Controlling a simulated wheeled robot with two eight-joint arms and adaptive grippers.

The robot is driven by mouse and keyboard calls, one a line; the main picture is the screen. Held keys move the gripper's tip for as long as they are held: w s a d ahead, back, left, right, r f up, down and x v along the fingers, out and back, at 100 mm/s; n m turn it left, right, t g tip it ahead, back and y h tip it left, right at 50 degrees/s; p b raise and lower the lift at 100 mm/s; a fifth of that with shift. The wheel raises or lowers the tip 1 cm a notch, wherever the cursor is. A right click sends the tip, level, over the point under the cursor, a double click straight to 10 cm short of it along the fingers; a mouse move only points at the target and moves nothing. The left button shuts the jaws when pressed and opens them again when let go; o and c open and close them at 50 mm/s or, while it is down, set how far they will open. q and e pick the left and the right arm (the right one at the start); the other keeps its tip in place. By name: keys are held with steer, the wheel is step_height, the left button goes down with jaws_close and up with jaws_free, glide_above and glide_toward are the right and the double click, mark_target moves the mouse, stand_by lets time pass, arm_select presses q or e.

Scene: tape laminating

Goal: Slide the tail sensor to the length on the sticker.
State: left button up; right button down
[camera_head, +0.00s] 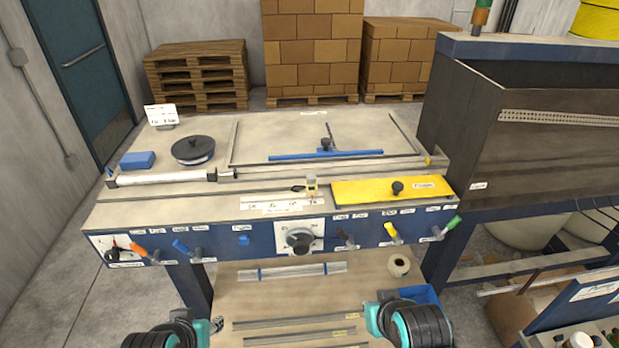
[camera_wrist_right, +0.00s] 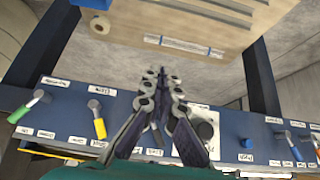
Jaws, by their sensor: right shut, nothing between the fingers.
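A yellow plate with a black knob (camera_head: 398,187) lies right of the sensor. A black dial (camera_head: 299,240) and several coloured levers, including a yellow one (camera_head: 390,230), stick out of the blue front panel. A black round lid (camera_head: 194,149) and blue block (camera_head: 138,160) sit left.

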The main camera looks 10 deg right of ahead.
mark_target(309, 176)
stand_by(0.3)
